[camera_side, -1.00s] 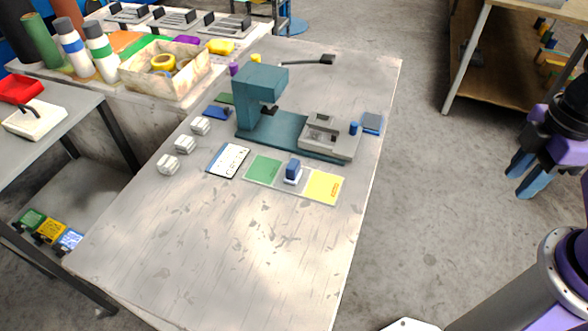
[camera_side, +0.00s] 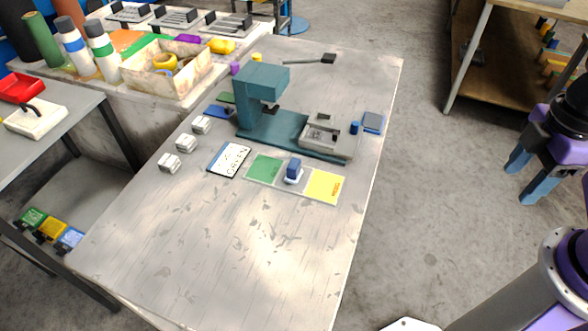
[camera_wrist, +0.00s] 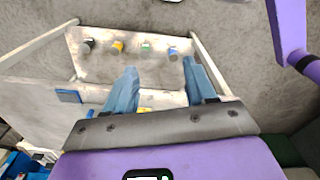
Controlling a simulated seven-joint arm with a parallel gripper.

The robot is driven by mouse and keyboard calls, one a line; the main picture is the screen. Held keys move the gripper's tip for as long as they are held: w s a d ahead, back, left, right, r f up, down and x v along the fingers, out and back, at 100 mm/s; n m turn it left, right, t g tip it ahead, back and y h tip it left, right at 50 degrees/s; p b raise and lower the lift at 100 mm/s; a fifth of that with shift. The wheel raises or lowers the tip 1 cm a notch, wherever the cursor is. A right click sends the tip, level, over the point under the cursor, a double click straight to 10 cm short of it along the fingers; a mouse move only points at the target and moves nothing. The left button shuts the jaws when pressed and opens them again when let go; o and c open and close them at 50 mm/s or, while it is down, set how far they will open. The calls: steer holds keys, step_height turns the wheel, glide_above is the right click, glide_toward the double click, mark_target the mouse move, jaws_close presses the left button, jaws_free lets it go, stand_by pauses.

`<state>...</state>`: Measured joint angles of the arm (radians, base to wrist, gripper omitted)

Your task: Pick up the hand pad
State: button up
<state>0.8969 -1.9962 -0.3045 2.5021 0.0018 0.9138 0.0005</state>
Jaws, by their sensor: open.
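A small pad (camera_side: 293,170) with an upright blue grip and a white base, which looks like the hand pad, stands on a strip between a green square (camera_side: 264,167) and a yellow square (camera_side: 323,187). My gripper (camera_side: 523,176) is open and empty at the right of the side view, over the floor and well clear of the table. Its two blue fingers also show apart in the wrist view (camera_wrist: 161,80), with nothing between them. I cannot make out the pad in the wrist view.
A teal press (camera_side: 262,85) with a grey bed (camera_side: 341,148) stands behind the pad. A white card (camera_side: 229,160) and several small grey blocks (camera_side: 186,143) lie to the left. A blue square (camera_side: 372,122) lies near the right edge. The table front (camera_side: 230,250) is clear.

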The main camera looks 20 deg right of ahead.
steer(key=m, duration=2.2)
glide_above(294, 163)
steer(key=f, duration=1)
steer(key=shift+d+f, duration=0.2)
steer(key=shift+f, duration=0.15)
steer(key=shift+a+f, duration=0.2)
steer(key=shift+f, duration=2.95)
steer(key=shift+c, duration=0.3)
jaws_close()
